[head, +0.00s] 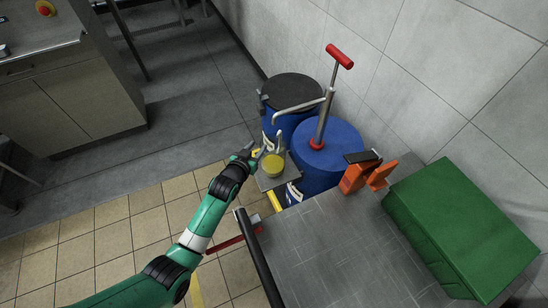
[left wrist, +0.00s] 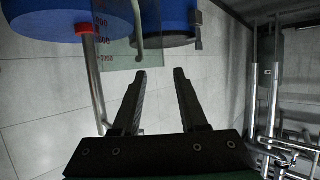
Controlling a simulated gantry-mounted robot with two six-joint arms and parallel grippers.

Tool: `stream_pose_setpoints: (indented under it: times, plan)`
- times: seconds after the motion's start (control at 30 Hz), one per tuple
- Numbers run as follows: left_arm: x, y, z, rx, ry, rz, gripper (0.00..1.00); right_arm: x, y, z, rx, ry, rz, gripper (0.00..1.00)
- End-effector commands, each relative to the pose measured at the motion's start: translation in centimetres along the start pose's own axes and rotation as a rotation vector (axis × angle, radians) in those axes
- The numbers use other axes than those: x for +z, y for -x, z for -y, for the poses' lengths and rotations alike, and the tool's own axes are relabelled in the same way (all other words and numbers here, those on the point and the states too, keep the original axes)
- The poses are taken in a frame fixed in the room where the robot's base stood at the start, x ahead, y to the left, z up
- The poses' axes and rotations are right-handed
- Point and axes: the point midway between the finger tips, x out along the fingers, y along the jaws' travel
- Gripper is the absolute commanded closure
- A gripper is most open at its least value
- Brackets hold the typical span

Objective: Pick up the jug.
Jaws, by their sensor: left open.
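The jug (head: 273,164) is a small clear vessel with yellow contents. In the head view it stands on a small grey shelf (head: 266,184) in front of the blue drums. In the left wrist view the jug (left wrist: 115,50) is a see-through, pale green body with red scale marks, partly cut off at the top. My left gripper (head: 257,151) is open, beside the jug on its left in the head view. In the left wrist view the two jaws of the gripper (left wrist: 160,74) are apart with nothing between them. My right gripper is not in view.
Two blue drums (head: 337,160) stand behind the jug; a hand pump (head: 326,112) with a red handle and metal spout rises close by. Tiled floor at left is clear.

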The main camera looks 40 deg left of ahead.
Motion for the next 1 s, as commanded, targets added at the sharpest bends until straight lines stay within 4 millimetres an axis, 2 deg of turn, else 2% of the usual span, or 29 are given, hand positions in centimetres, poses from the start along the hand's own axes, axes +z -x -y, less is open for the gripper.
stream_pose_setpoints:
  times: [0.1,0.2,0.5,0.57,0.73,0.77,1.0]
  plan:
    - [0.3,-2.5,0.3,-0.002,0.001,-0.003,0.58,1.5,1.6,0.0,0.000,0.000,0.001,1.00]
    - [0.3,-3.9,0.3,-0.001,0.000,-0.001,0.58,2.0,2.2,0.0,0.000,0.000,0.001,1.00]
    - [-0.1,-4.4,0.3,-0.001,0.000,-0.001,0.58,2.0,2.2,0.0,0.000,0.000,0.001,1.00]
    - [-0.1,-4.4,0.3,-0.001,0.000,-0.001,0.67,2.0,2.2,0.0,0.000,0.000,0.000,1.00]
    - [-0.1,-4.4,0.3,-0.001,0.000,-0.001,0.97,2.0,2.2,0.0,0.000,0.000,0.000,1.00]
    - [-0.1,-4.4,0.3,0.000,0.000,-0.001,1.00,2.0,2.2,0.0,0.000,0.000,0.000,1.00]
    - [-0.1,-4.4,0.3,-0.001,0.000,0.000,1.00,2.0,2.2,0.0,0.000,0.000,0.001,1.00]
